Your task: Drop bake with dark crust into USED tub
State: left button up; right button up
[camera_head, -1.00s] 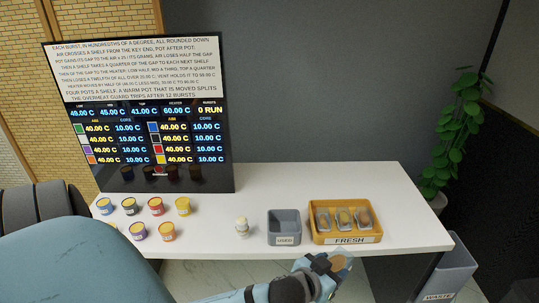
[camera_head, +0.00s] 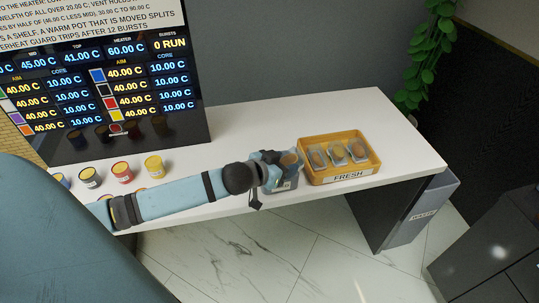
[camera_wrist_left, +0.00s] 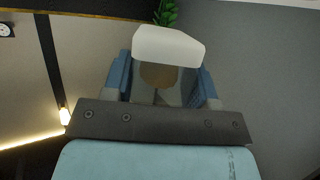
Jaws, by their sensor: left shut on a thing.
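My left gripper (camera_head: 272,166) reaches across the table's front and is over the grey USED tub (camera_head: 286,187), hiding much of it. It is shut on a bake (camera_head: 290,158) with a brown part. In the left wrist view the bake (camera_wrist_left: 158,76) shows as tan-brown behind a white block-like part, between the two blue fingers. Whether the bake touches the tub I cannot tell. My right gripper is not in view.
A yellow FRESH tray (camera_head: 372,168) with three bakes stands just right of the tub. Several coloured pots (camera_head: 122,172) stand at left before a display board (camera_head: 110,75). A grey WASTE bin (camera_head: 422,215) stands beside the table's right end.

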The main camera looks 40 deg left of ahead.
pick_arm(q)
jog(key=w+a+b, duration=0.2)
jog(key=w+a, duration=0.2)
jog(key=a, duration=0.2)
jog(key=shift+a+f+h, duration=0.3)
jog(key=shift+a+f, duration=0.05)
jog(key=shift+f, duration=0.05)
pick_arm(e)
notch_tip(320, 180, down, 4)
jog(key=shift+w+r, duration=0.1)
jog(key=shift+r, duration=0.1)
pick_arm(q)
jog(key=shift+s+f+b, duration=0.1)
jog(key=shift+f+b, duration=0.3)
jog(key=shift+f, duration=2.2)
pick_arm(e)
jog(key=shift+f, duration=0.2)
pick_arm(q)
jog(key=shift+f+b, duration=0.6)
jog(key=shift+f, duration=0.55)
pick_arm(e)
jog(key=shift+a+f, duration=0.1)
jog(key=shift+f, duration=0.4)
